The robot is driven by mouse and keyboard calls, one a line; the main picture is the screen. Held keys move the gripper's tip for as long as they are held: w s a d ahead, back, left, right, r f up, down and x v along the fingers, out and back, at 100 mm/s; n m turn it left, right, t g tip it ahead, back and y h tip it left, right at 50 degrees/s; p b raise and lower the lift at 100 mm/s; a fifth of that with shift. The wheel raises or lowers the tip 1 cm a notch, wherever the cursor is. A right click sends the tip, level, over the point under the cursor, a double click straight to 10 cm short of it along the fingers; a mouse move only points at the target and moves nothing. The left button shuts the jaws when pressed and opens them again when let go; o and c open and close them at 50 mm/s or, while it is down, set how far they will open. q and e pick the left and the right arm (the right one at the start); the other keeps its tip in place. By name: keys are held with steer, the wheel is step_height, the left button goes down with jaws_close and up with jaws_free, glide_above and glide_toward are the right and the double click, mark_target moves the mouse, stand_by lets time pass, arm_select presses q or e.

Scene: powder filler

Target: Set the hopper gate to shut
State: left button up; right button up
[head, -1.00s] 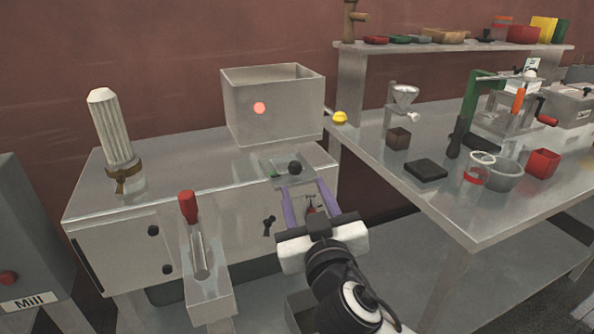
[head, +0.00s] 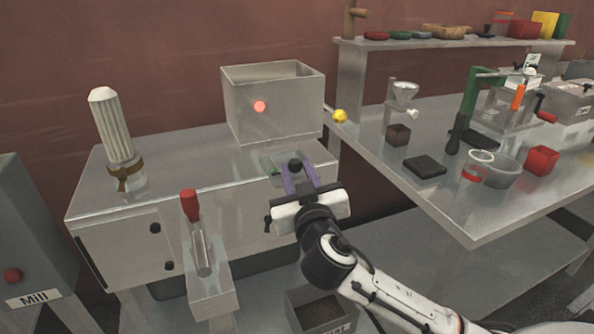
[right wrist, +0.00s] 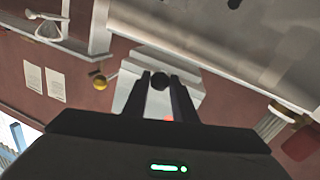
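The hopper (head: 270,112) is a grey open-topped box at the back of the steel machine, with a pale red round spot on its front. In front of it lies a small gate plate (head: 270,161) with a green patch and a black round knob (head: 295,164). My right gripper (head: 298,173) is at the knob, its purple fingers apart on either side of it. In the right wrist view the knob (right wrist: 159,81) shows between the fingertips; contact cannot be told. My left gripper is not in view.
A red-handled lever (head: 190,206) stands at the machine's front, and a ribbed white cylinder (head: 112,130) on its left. An open bin (head: 322,310) is below my arm.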

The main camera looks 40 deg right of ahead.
mark_target(288, 159)
jaws_close()
steer(key=x, duration=0.3)
steer(key=b+x, duration=0.1)
steer(key=shift+w+a+f, duration=0.1)
steer(key=shift+w+a, duration=0.2)
steer(key=shift+w, duration=0.45)
steer(key=shift+d+r, duration=0.15)
steer(key=shift+r, duration=0.1)
steer(key=shift+o, duration=2.2)
jaws_free()
steer(key=o, duration=0.4)
steer(key=shift+w+f, duration=0.15)
